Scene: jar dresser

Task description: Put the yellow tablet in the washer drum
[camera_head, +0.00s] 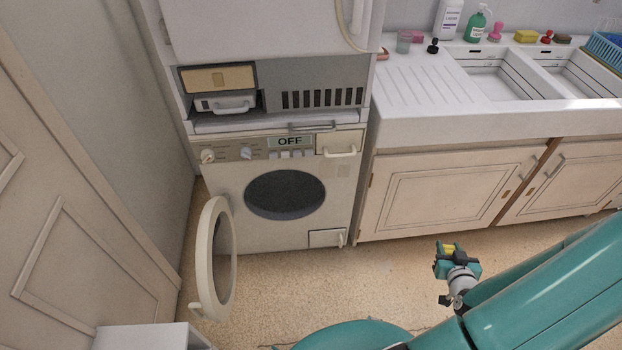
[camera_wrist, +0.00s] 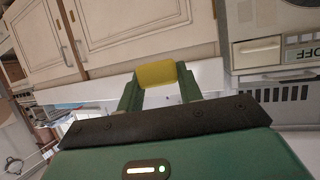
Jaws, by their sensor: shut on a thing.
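The yellow tablet (camera_wrist: 157,74) is a small yellow block held between the two green fingers of my gripper (camera_wrist: 160,88) in the wrist view. In the head view the tablet (camera_head: 448,249) shows at the tip of my gripper (camera_head: 452,257), above the floor and right of the washer. The washer (camera_head: 325,195) is white, with "OFF" on its panel. Its round drum opening (camera_head: 284,195) is dark inside. The round washer door (camera_head: 215,262) stands open, swung out to the left. My gripper is well apart from the drum.
Cream cabinets (camera_head: 450,190) stand right of the washer, under a white sink counter (camera_head: 430,97) with bottles and sponges. A wall with panelling is at the left. A white box-like corner (camera_head: 150,337) is at the bottom left. The floor (camera_head: 340,275) before the washer is clear.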

